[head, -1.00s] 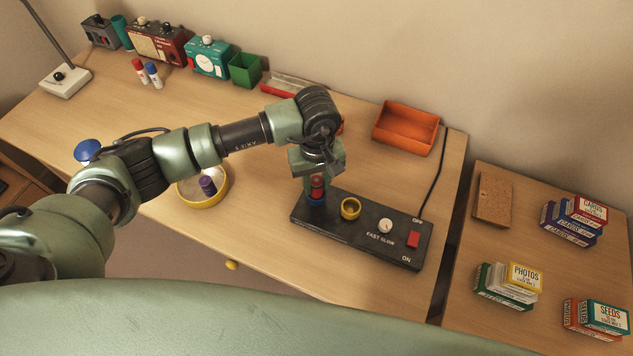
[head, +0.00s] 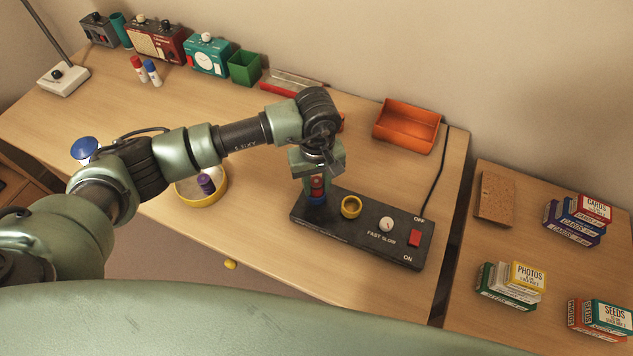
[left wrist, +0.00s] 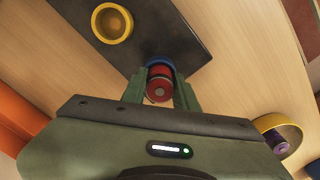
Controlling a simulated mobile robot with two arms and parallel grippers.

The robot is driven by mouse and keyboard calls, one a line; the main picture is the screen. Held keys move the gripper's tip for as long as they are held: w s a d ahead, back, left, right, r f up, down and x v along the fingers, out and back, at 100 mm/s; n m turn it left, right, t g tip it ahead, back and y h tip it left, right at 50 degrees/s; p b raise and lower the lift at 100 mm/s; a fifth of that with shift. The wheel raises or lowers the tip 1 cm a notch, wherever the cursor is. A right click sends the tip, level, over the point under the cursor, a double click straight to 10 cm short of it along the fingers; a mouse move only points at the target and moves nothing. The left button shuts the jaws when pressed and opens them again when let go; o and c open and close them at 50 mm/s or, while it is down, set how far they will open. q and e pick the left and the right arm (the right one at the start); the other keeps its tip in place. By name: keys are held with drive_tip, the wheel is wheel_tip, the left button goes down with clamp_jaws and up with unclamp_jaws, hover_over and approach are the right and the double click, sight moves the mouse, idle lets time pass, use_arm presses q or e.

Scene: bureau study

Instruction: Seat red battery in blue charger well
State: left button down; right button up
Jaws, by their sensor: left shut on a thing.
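The black charger (head: 372,238) lies on the desk with a blue well (head: 316,201) at its left end and a yellow well (head: 351,207) beside it. The red battery (head: 317,186) stands upright at the blue well, its lower end at or inside the blue ring; how deep it sits I cannot tell. My left gripper (head: 316,178) is above the blue well, shut on the red battery. In the left wrist view the battery (left wrist: 159,84) is between the two fingers, with the blue ring (left wrist: 160,63) just behind it. My right gripper is not in view.
A yellow-rimmed dish (head: 205,203) holding a purple battery (head: 206,184) stands left of the charger. An orange tray (head: 408,126) is behind it. The charger has a dial (head: 386,224) and a red switch (head: 414,238). Card boxes lie on the right desk.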

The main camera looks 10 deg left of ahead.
sight(316, 181)
use_arm(q)
drive_tip(key=shift+f, duration=0.2)
drive_tip(key=c, duration=1.4)
unclamp_jaws()
drive_tip(key=shift+o, duration=0.2)
drive_tip(key=shift+r+p, duration=1.25)
drive_tip(key=shift+r, duration=1.65)
drive_tip(key=shift+r+p, duration=1.05)
drive_tip(key=shift+r, duration=1.65)
